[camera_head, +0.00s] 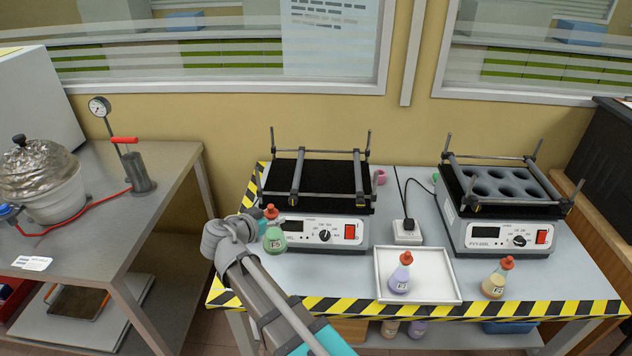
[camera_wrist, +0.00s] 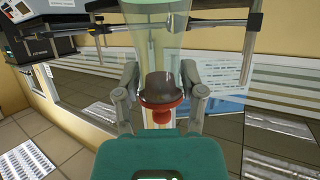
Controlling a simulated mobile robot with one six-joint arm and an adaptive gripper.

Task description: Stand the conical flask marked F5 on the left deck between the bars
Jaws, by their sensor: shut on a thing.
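The conical flask marked F5 (camera_head: 274,241) holds green liquid and has a red stopper. My gripper (camera_head: 246,226) is shut on it near the neck and holds it upright in front of the left shaker's front left corner. In the wrist view, my gripper's fingers (camera_wrist: 164,92) stand on both sides of the dark neck band, and the flask's pale green glass (camera_wrist: 163,35) shows beyond. The left shaker's black deck (camera_head: 330,178) is empty, with two grey bars (camera_head: 298,178) running front to back over it. The flask's base appears below deck level.
Upright posts stand at the left deck's corners. The right shaker (camera_head: 500,236) has a deck with round holes. A white tray (camera_head: 445,290) holds a purple flask (camera_head: 400,278); an amber flask (camera_head: 494,284) stands to its right. A socket box (camera_head: 407,234) sits between the shakers.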

